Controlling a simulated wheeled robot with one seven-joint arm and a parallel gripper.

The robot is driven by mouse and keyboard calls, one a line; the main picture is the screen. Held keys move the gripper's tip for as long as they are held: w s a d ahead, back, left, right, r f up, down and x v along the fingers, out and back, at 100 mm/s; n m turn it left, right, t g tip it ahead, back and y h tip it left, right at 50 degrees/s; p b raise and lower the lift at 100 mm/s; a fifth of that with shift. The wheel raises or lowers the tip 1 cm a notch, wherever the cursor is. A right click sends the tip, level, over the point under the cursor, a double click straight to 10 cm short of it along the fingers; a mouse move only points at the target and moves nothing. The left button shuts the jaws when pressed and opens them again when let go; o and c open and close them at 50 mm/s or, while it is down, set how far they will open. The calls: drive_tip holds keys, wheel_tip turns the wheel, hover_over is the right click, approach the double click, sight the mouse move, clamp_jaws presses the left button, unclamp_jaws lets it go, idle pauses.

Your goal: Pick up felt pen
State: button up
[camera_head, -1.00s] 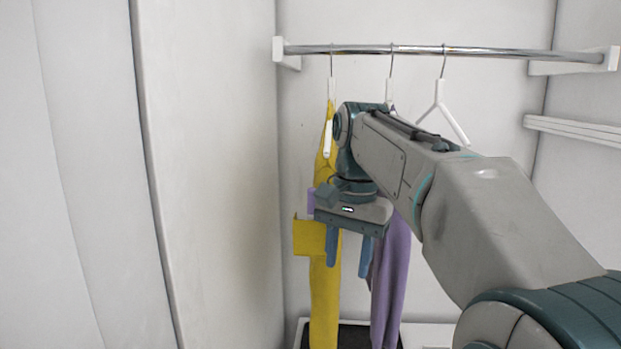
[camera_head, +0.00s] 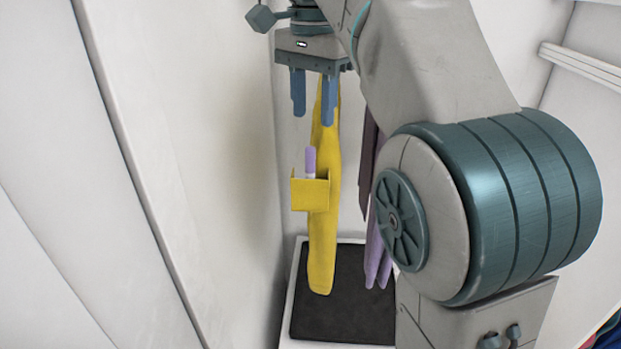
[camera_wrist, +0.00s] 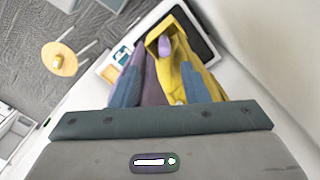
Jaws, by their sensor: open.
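The felt pen (camera_head: 310,161), with a light purple cap, stands upright in the open pocket (camera_head: 309,195) of a hanging yellow garment (camera_head: 322,245). Its lower part is hidden in the pocket. In the wrist view the pen (camera_wrist: 165,46) shows at the pocket's opening, beyond the fingers. My gripper (camera_head: 313,118) is open and empty, its two blue fingers pointing down. In the head view it appears above the pen, apart from it. In the wrist view my gripper (camera_wrist: 163,92) has one finger over the purple cloth and the other over the yellow.
Purple and dark garments (camera_head: 377,250) hang right of the yellow one. A black mat in a pale tray (camera_head: 296,290) lies below. A white wall stands close on the left. The wrist view shows a round wooden stool (camera_wrist: 60,60) on grey carpet.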

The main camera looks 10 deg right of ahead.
sight(311, 147)
drive_tip(key=f, duration=0.4)
drive_tip(key=shift+w+f, duration=0.2)
drive_tip(key=shift+f, duration=0.1)
drive_tip(key=shift+w+a+f, duration=0.1)
drive_tip(key=shift+a+f, duration=0.05)
drive_tip(key=shift+f, duration=2.4)
clamp_jaws()
